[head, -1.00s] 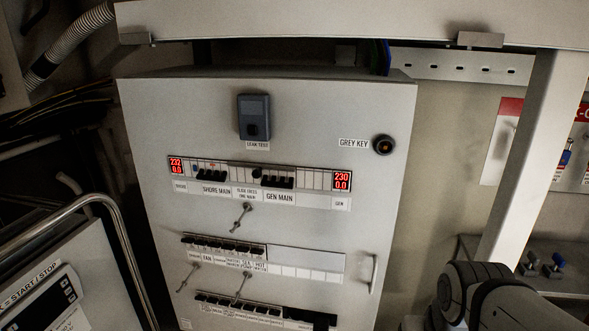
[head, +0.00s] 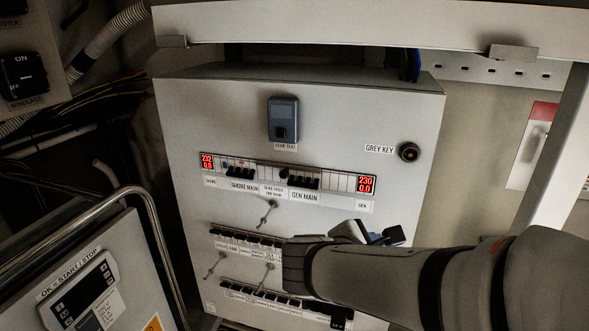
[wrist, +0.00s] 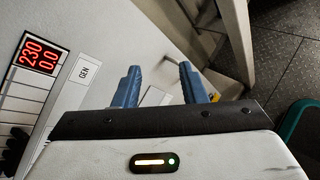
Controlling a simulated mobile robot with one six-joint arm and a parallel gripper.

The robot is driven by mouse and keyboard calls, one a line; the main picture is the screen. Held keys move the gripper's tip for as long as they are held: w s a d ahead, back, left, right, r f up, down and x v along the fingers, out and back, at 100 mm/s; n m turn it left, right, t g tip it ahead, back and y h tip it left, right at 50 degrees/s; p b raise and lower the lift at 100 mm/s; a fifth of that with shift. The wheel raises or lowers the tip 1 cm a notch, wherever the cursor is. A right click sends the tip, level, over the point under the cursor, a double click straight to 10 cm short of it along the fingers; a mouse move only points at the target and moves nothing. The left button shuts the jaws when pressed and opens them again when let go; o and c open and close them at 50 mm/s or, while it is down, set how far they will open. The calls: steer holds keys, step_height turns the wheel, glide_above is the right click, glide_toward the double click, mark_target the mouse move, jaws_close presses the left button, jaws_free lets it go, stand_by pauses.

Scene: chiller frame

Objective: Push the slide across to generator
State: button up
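The slide sits in the top breaker row of the grey panel, between the breakers marked SHORE MAIN (head: 240,173) and GEN MAIN (head: 304,183). A small dark knob (head: 284,173), perhaps its handle, shows left of the GEN MAIN breakers. The label under it (head: 272,191) reads roughly "slide locks one main". My gripper (wrist: 158,75) is open and empty in the wrist view, its two blue fingers apart. The GEN label (wrist: 84,72) and the red 230 display (wrist: 39,56) lie to its left. In the head view my gripper (head: 376,238) is partly behind my arm, below and right of the slide.
Lower breaker rows (head: 245,236) are partly covered by my arm. A GREY KEY switch (head: 408,152) and a leak test unit (head: 283,120) are above. A curved metal rail (head: 152,220) stands at the left.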

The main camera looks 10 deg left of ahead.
steer(key=a+r+n+t+y, duration=0.3)
steer(key=a+r+n+t, duration=0.3)
steer(key=a, duration=0.5)
steer(key=n+t+y+p, duration=0.2)
steer(key=n+y, duration=0.2)
steer(key=n, duration=0.2)
glide_toward(283, 176)
steer(key=w+p, duration=0.1)
steer(key=w, duration=0.7)
steer(key=shift+r, duration=0.1)
steer(key=shift+c, duration=0.6)
jaws_close()
